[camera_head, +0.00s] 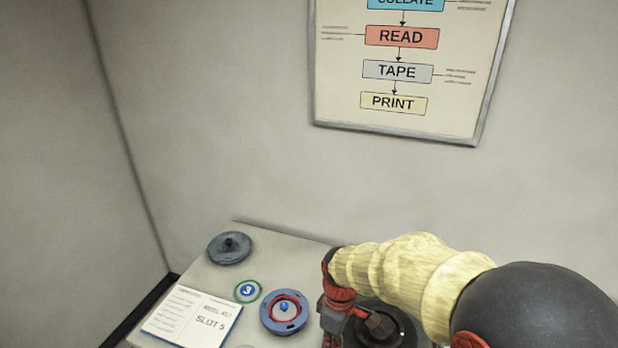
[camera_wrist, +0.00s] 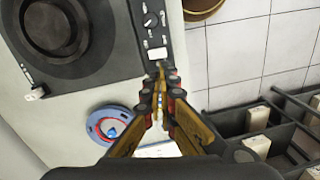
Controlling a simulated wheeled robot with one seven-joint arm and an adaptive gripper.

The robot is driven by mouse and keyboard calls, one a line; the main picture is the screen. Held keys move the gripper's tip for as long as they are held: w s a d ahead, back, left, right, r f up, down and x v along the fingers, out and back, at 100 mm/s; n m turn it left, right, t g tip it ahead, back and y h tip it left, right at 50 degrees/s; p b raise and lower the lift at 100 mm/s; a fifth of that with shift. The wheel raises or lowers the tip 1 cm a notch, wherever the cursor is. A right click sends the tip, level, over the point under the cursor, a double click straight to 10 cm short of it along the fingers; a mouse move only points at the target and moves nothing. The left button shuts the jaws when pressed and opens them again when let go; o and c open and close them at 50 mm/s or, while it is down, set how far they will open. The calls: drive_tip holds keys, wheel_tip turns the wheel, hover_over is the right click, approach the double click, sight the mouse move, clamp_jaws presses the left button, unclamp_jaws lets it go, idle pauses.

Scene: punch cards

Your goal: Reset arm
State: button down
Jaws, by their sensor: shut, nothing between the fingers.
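My gripper (camera_wrist: 159,75) has its orange-brown fingers together and nothing between them. In the head view my gripper (camera_head: 345,318) is at the bottom centre, over the right part of the cabinet top, beside a black round hub (camera_head: 405,338). In the wrist view the fingers point towards a dark control panel with knobs and switches (camera_wrist: 153,25). The hub (camera_wrist: 57,25) lies to their left. My arm hides part of the cabinet top.
The grey cabinet top (camera_head: 200,275) holds a dark reel (camera_head: 229,248), a green-ringed disc marked 3 (camera_head: 247,291), a blue-and-red reel (camera_head: 284,313) and an open booklet (camera_head: 192,317). In the wrist view, a dark slotted rack (camera_wrist: 235,122) stands right, by tiled floor (camera_wrist: 236,55).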

drive_tip(key=s+d+r+m+t+b, duration=0.6)
drive_tip(key=s+d+r+m, duration=0.6)
drive_tip(key=s+r, duration=0.3)
drive_tip(key=shift+d+r+t, duration=0.15)
drive_tip(key=shift+t, duration=0.15)
drive_tip(key=shift+r, duration=0.1)
